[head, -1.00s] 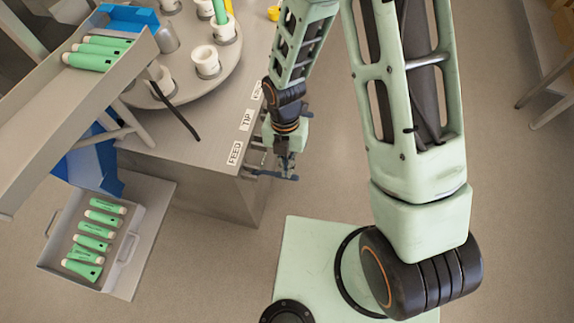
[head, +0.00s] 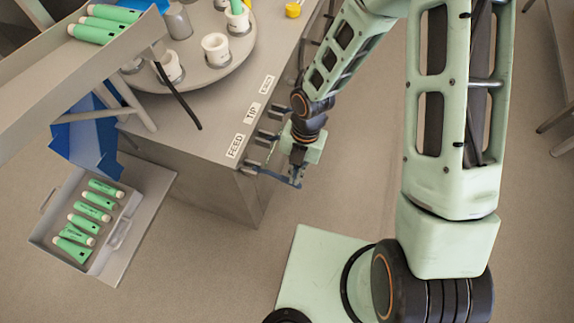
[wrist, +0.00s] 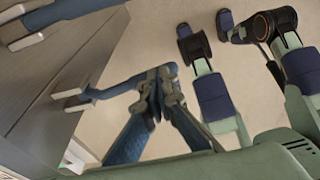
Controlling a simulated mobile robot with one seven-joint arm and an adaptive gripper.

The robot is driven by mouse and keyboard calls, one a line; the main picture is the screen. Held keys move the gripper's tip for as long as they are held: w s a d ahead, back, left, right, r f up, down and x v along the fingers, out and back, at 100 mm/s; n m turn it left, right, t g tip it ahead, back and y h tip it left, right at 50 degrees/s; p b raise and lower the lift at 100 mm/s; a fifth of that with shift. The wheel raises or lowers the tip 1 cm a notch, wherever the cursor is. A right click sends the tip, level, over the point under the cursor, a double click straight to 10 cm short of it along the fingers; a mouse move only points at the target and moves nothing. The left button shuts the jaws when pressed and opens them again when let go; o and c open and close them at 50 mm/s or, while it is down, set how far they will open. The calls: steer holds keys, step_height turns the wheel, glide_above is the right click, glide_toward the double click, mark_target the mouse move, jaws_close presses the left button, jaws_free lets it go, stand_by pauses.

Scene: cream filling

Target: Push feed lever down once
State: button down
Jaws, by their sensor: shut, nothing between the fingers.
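The FEED label (head: 235,146) is on the table top near its right edge. Below it, the blue feed lever (head: 272,174) sticks out from the table's side. It also crosses the wrist view (wrist: 118,87) from the left panel toward my fingertips. My gripper (head: 296,178) is at the lever's outer end; in the wrist view its blue fingers (wrist: 158,98) are closed together beside that end. Nothing shows between them. I cannot tell for certain whether they touch the lever.
The TIP label (head: 252,112) and another label (head: 267,85) lie farther along the edge, with more levers below. A turntable (head: 205,75) bears white cups. A tray (head: 50,235) of green tubes is at lower left.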

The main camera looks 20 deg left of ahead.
steer(key=shift+d+f+y+b, duration=0.2)
steer(key=shift+f+y+b, duration=0.25)
steer(key=shift+f, duration=0.35)
steer(key=b+x, duration=0.1)
steer(key=x, duration=0.1)
steer(key=b+x, duration=0.1)
steer(key=shift+w+d+f+b, duration=0.2)
steer(key=shift+w+f+b, duration=0.1)
steer(key=shift+f, duration=0.05)
steer(key=shift+p+v, duration=0.75)
steer(key=shift+v, duration=0.1)
steer(key=shift+s+a+r, duration=0.1)
steer(key=shift+s, duration=0.1)
